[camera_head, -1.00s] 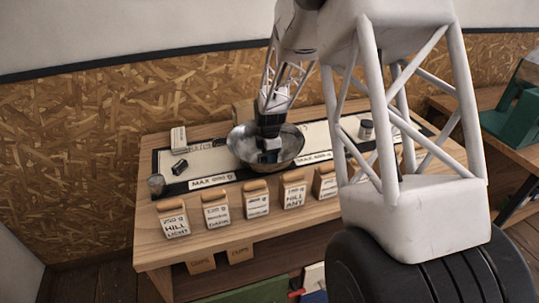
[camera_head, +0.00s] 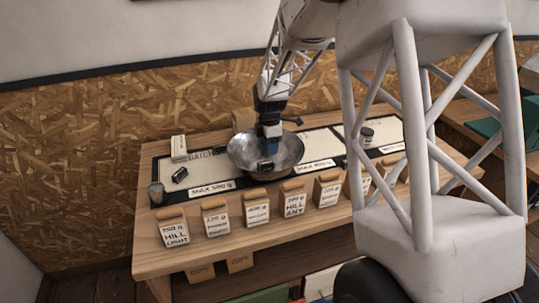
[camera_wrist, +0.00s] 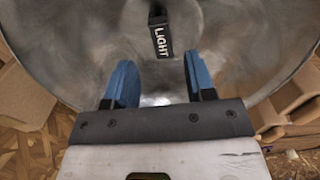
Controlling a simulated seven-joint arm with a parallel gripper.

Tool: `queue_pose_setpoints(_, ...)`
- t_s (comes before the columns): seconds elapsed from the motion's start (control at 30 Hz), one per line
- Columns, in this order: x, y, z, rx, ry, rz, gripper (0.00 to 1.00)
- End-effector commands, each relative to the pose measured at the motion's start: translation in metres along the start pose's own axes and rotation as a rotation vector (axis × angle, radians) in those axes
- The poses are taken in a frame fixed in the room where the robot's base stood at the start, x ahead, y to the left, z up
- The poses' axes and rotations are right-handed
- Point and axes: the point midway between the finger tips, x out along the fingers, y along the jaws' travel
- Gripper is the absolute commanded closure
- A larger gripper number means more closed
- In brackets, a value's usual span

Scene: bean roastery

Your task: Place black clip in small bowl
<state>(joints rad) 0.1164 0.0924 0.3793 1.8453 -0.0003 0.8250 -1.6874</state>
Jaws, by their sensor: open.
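The black clip (camera_wrist: 161,33), with the white word LIGHT on it, lies inside the metal bowl (camera_wrist: 235,45) in the wrist view. In the head view the clip (camera_head: 266,165) is a small dark shape low in the bowl (camera_head: 288,157), which stands on the board. My gripper (camera_wrist: 160,82) is open, and nothing is between its blue fingers. In the head view my gripper (camera_head: 272,147) hangs over the bowl, with the clip just beyond the fingertips. Whether a fingertip touches the bowl I cannot tell.
A second small dark piece (camera_head: 180,175) lies on the board left of the bowl, near a metal cup (camera_head: 157,192). A row of labelled bags (camera_head: 257,207) stands along the table's front. A dark-lidded jar (camera_head: 367,137) is at the right.

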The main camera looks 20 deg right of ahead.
Motion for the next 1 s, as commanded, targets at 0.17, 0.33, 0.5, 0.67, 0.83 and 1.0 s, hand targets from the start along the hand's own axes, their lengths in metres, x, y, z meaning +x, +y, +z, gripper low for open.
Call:
queue_pose_setpoints(0.17,-0.025,0.0,0.0,0.0,0.0,0.002,0.5)
queue_pose_setpoints(0.33,-0.038,0.001,0.0,0.0,0.0,0.001,0.5)
queue_pose_setpoints(0.5,-0.042,0.0,0.0,0.0,0.0,0.0,0.5)
queue_pose_setpoints(0.67,-0.042,0.0,0.0,0.0,0.0,0.0,0.5)
queue_pose_setpoints(0.83,-0.042,0.0,0.0,0.0,0.0,0.0,0.5)
queue_pose_setpoints(1.0,-0.042,0.0,0.0,0.0,0.0,0.0,0.5)
